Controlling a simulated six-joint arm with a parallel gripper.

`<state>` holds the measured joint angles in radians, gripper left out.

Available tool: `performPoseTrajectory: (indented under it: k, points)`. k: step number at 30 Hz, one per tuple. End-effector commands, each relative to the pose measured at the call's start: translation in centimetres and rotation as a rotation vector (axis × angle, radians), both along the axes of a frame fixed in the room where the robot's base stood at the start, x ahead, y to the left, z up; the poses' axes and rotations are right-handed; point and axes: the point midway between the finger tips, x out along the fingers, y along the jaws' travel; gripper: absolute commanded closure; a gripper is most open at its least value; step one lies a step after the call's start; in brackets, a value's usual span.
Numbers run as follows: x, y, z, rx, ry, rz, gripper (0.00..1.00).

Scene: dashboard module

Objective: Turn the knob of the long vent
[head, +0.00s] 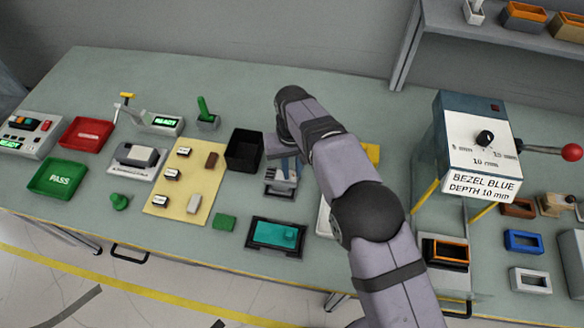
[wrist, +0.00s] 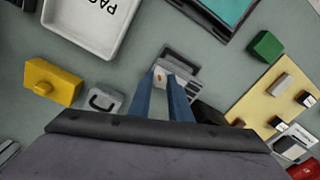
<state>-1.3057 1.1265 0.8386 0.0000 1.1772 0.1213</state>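A grey slatted unit, which looks like the long vent (head: 281,186), lies on the bench left of my arm. It also shows in the wrist view (wrist: 184,66), beyond my fingertips. A small pale part with an orange mark shows near the tips; I cannot tell if it is the knob. My gripper (wrist: 164,76) points down over the vent with its two blue fingers apart. In the head view the gripper (head: 283,176) partly covers the vent. Whether the fingers touch anything is unclear.
A black bin (head: 244,148) stands just left of the vent. A tan board (head: 184,182) with small parts lies farther left, a teal tray (head: 277,234) in front. A yellow block (wrist: 52,82) and white tray (wrist: 92,22) are nearby. The bezel machine (head: 478,140) stands right.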

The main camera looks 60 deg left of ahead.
Motion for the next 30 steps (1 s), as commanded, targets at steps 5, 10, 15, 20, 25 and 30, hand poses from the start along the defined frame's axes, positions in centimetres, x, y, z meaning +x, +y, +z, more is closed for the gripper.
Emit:
performPoseTrajectory:
  k: [5,10,15,20,25,30]
  points:
    - [0.01,0.03,0.05,0.001,0.0,0.007,1.0]
    - [0.02,0.07,0.05,0.002,-0.001,0.04,1.0]
    - [0.02,0.11,0.02,0.003,-0.001,0.115,1.0]
    - [0.02,0.12,0.02,0.003,-0.001,0.232,1.0]
    - [0.0,0.11,0.03,0.002,0.0,0.386,1.0]
    - [-0.02,0.09,0.05,0.002,0.0,0.547,1.0]
